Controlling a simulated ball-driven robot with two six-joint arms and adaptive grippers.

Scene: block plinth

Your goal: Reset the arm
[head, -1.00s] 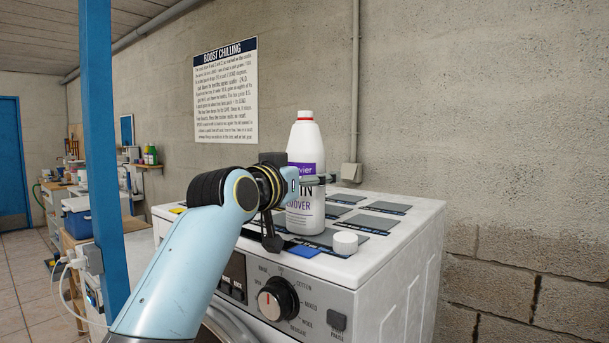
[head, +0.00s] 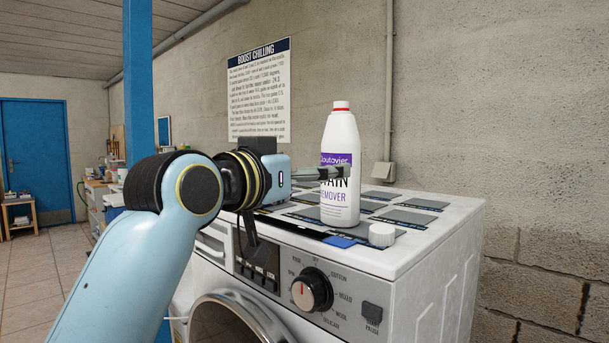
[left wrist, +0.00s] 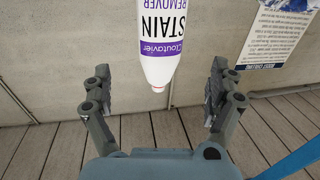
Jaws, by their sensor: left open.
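A white bottle with a purple label and red cap ring (head: 340,200) stands upright on top of the washing machine (head: 440,240). My left gripper (head: 335,173) is open, level with the upper label. One finger crosses in front of the bottle's left part in the head view. In the left wrist view, the bottle (left wrist: 160,35) appears upside down between the spread fingers of the left gripper (left wrist: 158,88), with visible gaps on both sides. My right gripper is not in view.
A small white round cap (head: 382,234) and a blue patch (head: 340,241) lie by the bottle's base. Several grey plates lie on the machine top. A blue post (head: 138,80) stands at the left; the wall (head: 470,100) is behind.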

